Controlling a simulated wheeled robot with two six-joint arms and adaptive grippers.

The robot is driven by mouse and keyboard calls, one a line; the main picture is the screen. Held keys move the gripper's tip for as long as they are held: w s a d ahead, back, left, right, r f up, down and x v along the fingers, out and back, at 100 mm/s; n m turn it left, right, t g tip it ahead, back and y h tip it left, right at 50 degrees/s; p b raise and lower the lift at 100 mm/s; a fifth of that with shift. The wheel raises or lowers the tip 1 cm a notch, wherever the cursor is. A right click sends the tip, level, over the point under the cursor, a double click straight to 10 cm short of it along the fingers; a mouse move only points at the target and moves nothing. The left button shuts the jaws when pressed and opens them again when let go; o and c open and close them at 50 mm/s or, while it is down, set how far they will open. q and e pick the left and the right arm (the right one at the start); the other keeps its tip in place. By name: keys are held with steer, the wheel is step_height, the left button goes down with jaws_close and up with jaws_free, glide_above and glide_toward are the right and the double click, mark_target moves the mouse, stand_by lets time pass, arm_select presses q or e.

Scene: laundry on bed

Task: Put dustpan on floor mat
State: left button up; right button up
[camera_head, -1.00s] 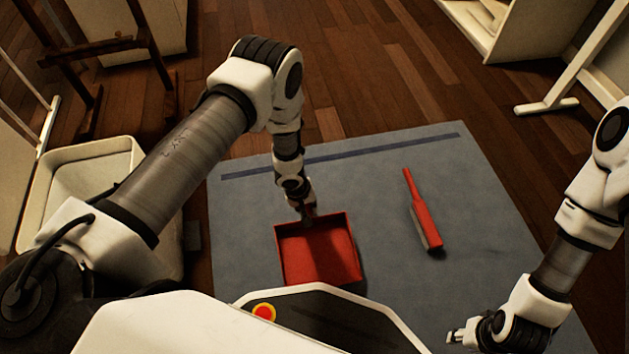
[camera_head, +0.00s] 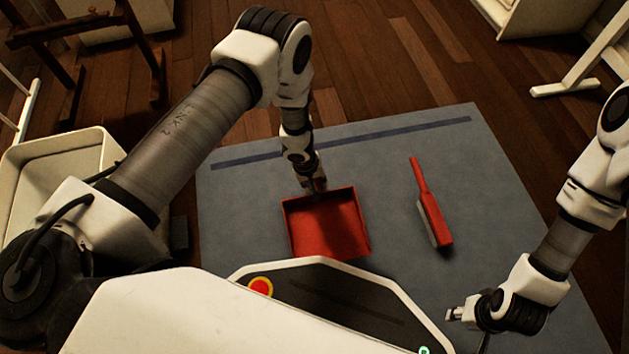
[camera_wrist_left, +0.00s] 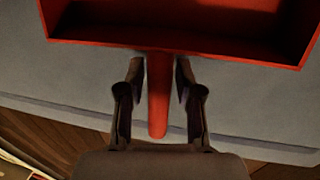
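The red dustpan (camera_head: 328,232) is over the grey-blue floor mat (camera_head: 245,210), left of the mat's middle, with its open tray facing up. I cannot tell whether it touches the mat. My left gripper (camera_head: 315,188) is at its handle, on the far side of the tray. In the left wrist view the red handle (camera_wrist_left: 158,105) lies between the two dark fingers (camera_wrist_left: 160,80), whose tips close in on its sides just below the tray. My right gripper (camera_head: 455,314) is above the mat's near right part, away from the dustpan; its fingers are too small to judge.
A red brush (camera_head: 432,210) lies on the mat right of the dustpan. A white bin (camera_head: 65,150) stands on the wooden floor left of the mat. Dark wooden furniture stands at the upper left and white furniture at the upper right. The far part of the mat is clear.

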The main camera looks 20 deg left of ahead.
arm_select(q)
step_height(320, 180, up, 12)
steer(key=s+a+p, duration=0.1)
steer(key=a+p, duration=0.1)
steer(key=p, duration=0.5)
steer(key=shift+s, duration=0.15)
steer(key=s+a+r+m+y, duration=0.1)
steer(key=s+a+r+m, duration=0.1)
steer(key=s, duration=0.9)
steer(key=s+a+r+m+g, duration=0.1)
steer(key=s+a+r+m, duration=0.1)
steer(key=s, duration=1)
steer(key=shift+s+a+r+m+y, duration=0.2)
steer(key=shift+s+a+m+y, duration=0.15)
steer(key=shift+a+m, duration=0.6)
